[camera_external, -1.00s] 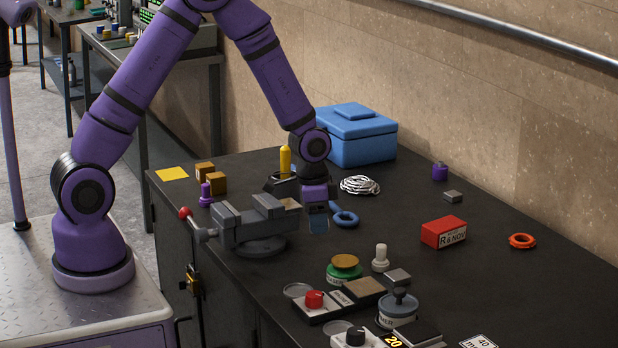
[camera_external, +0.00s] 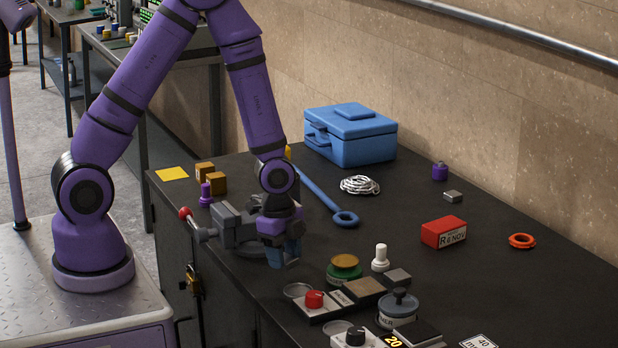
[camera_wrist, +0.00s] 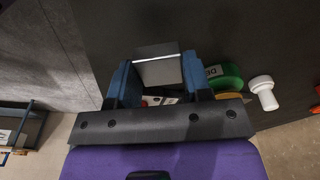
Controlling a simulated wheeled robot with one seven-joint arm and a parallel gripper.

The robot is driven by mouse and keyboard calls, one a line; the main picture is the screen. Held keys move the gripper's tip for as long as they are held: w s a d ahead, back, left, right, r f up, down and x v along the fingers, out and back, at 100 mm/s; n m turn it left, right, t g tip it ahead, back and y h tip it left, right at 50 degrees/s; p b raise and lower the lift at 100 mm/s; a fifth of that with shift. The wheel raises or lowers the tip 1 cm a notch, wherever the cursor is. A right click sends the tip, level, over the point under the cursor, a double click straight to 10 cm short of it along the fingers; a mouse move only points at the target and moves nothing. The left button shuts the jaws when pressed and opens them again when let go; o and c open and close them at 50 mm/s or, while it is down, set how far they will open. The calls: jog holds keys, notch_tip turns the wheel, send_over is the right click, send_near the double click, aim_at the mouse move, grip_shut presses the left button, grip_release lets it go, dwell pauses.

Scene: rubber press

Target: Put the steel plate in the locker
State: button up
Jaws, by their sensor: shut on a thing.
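My gripper (camera_external: 284,256) is at the bench's front edge, in front of the vise. In the wrist view its blue fingers (camera_wrist: 158,85) are shut on a flat grey steel plate (camera_wrist: 158,68), which sticks out beyond the fingertips. In the external view the plate is mostly hidden by the fingers. A dark cabinet door (camera_external: 228,305) with a brass padlock (camera_external: 193,280) is in the front under the bench top; it may be the locker. Its inside is not visible.
The grey vise (camera_external: 230,225) stands close behind my gripper, with its red-knobbed handle (camera_external: 186,212) to the left. A blue wrench (camera_external: 320,190) lies behind.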

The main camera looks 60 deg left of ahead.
jog(key=shift+f, duration=1.6)
jog(key=shift+f, duration=0.15)
jog(key=o, duration=1.2)
jog(key=r, duration=0.4)
jog(key=a+r, duration=0.1)
jog(key=r, duration=0.7)
jog(key=shift+s+a+r, duration=0.15)
jog(key=shift+s+a, duration=0.05)
jog(key=shift+s, duration=0.05)
jog(key=s+a+r+n+t, duration=0.1)
jog(key=s+a+r+n, duration=0.2)
jog(key=s+r, duration=0.3)
jog(key=s+a+r+n+t, duration=0.2)
jog(key=s+r+n, duration=0.4)
jog(key=r, duration=0.5)
jog(key=s+a+r+n+t+y, duration=0.1)
jog(key=s+a+r+n, duration=0.3)
jog(key=s+r, duration=0.3)
jog(key=shift+s+a+r+t, duration=0.15)
jog(key=shift+a+r, duration=0.1)
jog(key=shift+r, duration=0.45)
jog(key=shift+s+a+r+t, duration=0.15)
jog(key=shift+a+r, duration=0.1)
jog(key=shift+r, duration=0.4)
